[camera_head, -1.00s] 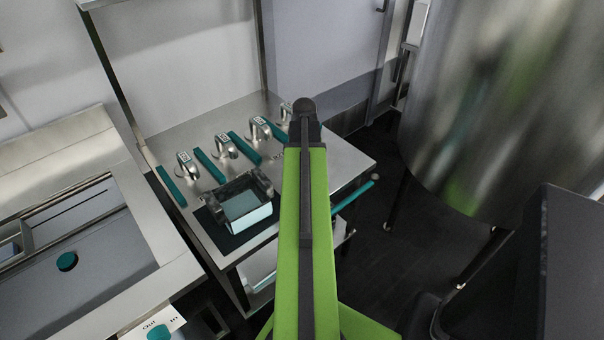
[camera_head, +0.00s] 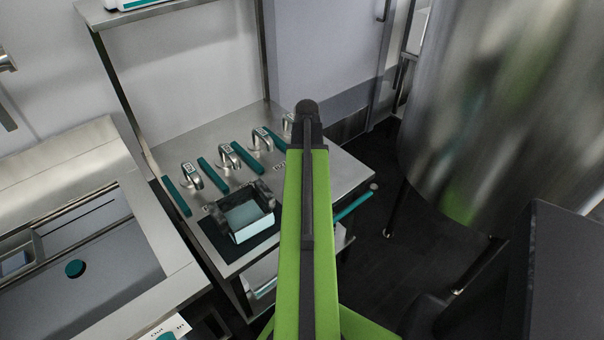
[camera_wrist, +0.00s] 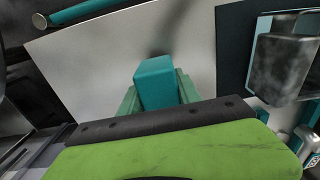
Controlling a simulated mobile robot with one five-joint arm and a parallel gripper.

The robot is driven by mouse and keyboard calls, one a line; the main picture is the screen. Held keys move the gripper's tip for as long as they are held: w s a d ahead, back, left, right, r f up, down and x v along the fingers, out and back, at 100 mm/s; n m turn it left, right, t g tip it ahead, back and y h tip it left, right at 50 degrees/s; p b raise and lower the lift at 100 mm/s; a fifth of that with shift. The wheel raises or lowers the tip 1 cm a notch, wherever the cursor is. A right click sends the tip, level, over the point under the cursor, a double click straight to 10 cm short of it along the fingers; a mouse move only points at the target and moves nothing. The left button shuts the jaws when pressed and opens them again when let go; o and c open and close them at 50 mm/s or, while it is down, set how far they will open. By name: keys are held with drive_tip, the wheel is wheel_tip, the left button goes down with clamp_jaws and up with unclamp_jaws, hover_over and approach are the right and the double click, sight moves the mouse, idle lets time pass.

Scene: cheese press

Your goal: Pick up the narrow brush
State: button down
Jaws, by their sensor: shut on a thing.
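A teal block-shaped piece (camera_wrist: 157,84) stands up between the two green fingers of my gripper (camera_wrist: 158,98) in the wrist view. My gripper is shut on it, over the pale metal table. Only its end shows, so I cannot tell its full length or whether it has bristles. In the head view my green arm covers the gripper and this piece. Several slim teal pieces, one of them at the left (camera_head: 177,196), lie on the table between metal tools; I cannot tell from here which are brushes.
The steel table (camera_head: 345,165) carries a pale box (camera_head: 248,222) on a dark mat. A teal rod (camera_head: 352,206) sticks out past its right edge. A sink unit (camera_head: 120,245) is at left and a large steel tank (camera_head: 490,110) at right.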

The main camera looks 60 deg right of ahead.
drive_tip(key=s+d+r+p, duration=0.5)
drive_tip(key=s+d+r, duration=0.1)
drive_tip(key=s+d, duration=0.1)
drive_tip(key=shift+s+d+r, duration=0.2)
drive_tip(key=shift+s+r, duration=0.05)
drive_tip(key=shift+s, duration=0.5)
drive_tip(key=c, duration=1.4)
unclamp_jaws()
drive_tip(key=c, duration=0.5)
drive_tip(key=shift+c, duration=0.7)
